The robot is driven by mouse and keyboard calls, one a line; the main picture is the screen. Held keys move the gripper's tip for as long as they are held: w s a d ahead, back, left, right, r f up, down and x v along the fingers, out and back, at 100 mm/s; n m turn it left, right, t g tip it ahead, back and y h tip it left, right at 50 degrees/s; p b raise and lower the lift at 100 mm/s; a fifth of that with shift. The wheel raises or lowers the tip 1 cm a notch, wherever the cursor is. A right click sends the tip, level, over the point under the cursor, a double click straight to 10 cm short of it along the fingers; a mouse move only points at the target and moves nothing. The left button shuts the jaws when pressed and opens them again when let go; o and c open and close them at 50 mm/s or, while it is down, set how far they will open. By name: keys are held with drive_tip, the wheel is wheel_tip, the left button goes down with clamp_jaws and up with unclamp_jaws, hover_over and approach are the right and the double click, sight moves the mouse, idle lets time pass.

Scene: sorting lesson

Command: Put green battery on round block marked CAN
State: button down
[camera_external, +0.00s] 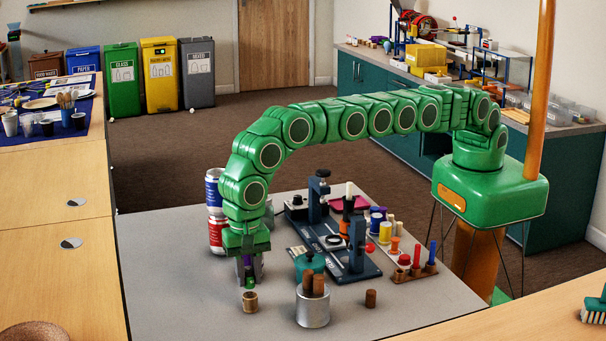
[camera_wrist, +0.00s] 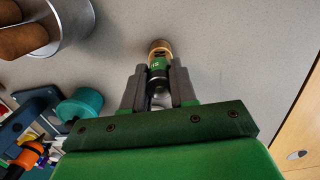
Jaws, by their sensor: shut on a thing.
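My gripper (camera_external: 249,276) points down at the front left of the grey table. It is shut on the green battery (camera_external: 250,283), whose lower end shows between the fingers. In the wrist view my gripper (camera_wrist: 160,78) has the green battery (camera_wrist: 158,63) between its two grey fingers. A small round tan block (camera_external: 250,303) stands on the table right below the battery; it also shows in the wrist view (camera_wrist: 160,45), just beyond the battery's end. I cannot tell whether battery and block touch. No CAN mark on the block can be read.
A metal cup (camera_external: 313,309) with brown cylinders stands to the right, with a teal pot (camera_external: 309,264) behind it. A red can (camera_external: 217,234) stands close behind my gripper on the left. A brown cylinder (camera_external: 371,299) stands further right. The table's front left is clear.

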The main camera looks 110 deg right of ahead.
sight(247, 267)
drive_tip(key=shift+f, duration=1.05)
drive_tip(key=c, duration=0.9)
unclamp_jaws()
drive_tip(key=shift+f, duration=0.1)
drive_tip(key=r, duration=0.9)
drive_tip(key=shift+d+r, duration=0.45)
drive_tip(key=shift+r, duration=1.1)
